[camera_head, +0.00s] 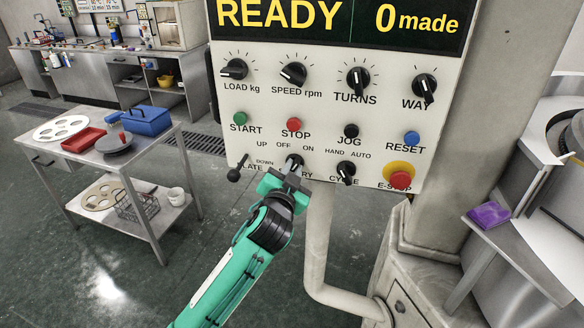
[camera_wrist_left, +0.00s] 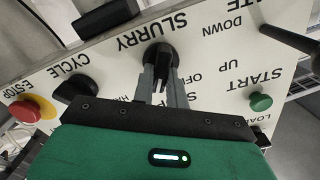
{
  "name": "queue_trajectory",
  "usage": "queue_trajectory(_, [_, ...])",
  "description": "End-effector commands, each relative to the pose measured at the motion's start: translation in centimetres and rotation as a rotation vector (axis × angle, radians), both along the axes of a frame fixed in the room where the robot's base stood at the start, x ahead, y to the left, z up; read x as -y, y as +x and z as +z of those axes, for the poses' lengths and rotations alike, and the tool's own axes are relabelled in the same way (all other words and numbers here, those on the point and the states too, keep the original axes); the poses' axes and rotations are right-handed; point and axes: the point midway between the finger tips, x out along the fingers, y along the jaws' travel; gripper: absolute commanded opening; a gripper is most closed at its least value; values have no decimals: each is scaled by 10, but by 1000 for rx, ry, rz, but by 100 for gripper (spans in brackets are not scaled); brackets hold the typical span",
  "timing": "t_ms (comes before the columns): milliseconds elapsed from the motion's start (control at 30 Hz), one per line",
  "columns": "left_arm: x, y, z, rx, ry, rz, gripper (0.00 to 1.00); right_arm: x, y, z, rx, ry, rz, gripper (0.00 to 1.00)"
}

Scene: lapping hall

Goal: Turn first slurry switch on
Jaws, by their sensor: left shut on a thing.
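The slurry switch (camera_head: 294,160) is a black rotary knob in the bottom row of the white control panel (camera_head: 262,103), with OFF and ON printed above it. It also shows in the left wrist view (camera_wrist_left: 160,52), under the word SLURRY. My left gripper (camera_head: 290,178) comes up from below and is shut on this knob. In the left wrist view, its two grey fingers (camera_wrist_left: 163,78) sit on either side of the knob's grip. The gripper partly hides the knob and its label in the head view. Which way the pointer stands is unclear. My right gripper is not in view.
The black plate lever (camera_head: 235,173) sticks out left of the knob. The cycle knob (camera_head: 346,172) and red E-stop (camera_head: 400,180) lie to the right. A grey pipe (camera_head: 318,240) stands below the panel. A trolley (camera_head: 93,160) stands on the left.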

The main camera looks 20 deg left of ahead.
Motion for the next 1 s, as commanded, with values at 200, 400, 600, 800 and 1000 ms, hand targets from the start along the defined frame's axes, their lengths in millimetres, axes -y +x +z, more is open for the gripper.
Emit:
queue_trajectory(200, [0,0,-2,-3,15,0,0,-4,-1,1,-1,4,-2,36])
queue_trajectory(400, [0,0,-2,-3,15,0,0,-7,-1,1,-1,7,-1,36])
queue_trajectory(600, [0,0,-1,-3,14,0,36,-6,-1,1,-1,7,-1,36])
queue_trajectory(800, [0,0,-1,-2,14,0,36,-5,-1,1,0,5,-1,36])
queue_trajectory(1000, [1,-8,-2,0,12,-1,36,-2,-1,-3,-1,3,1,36])
